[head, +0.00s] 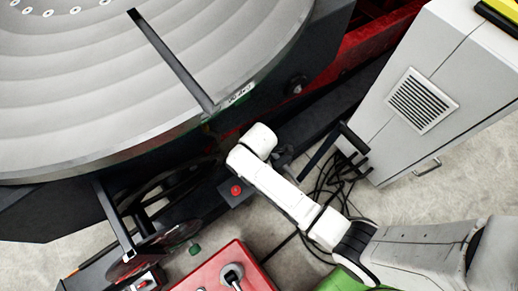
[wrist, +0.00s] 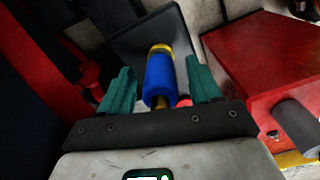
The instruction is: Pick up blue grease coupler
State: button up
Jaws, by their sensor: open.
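In the wrist view the blue grease coupler (wrist: 160,84) has a blue sleeve with brass-yellow ends. It shows between the two teal fingers of my gripper (wrist: 160,86), with a visible gap on each side. My gripper is open, and neither finger is seen touching the coupler. A dark plate (wrist: 130,50) lies behind the coupler. In the head view my white arm reaches in from the lower right, and I cannot make out the coupler or the fingers there.
A red box (wrist: 255,62) with a grey cylinder (wrist: 296,122) is on the right in the wrist view. In the head view, a large grey round table (head: 110,75) fills the upper left. A grey cabinet (head: 440,75) stands right. Black cables (head: 335,185) lie near my arm.

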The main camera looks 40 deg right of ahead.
jog(key=shift+f, duration=0.65)
jog(key=shift+c, duration=0.4)
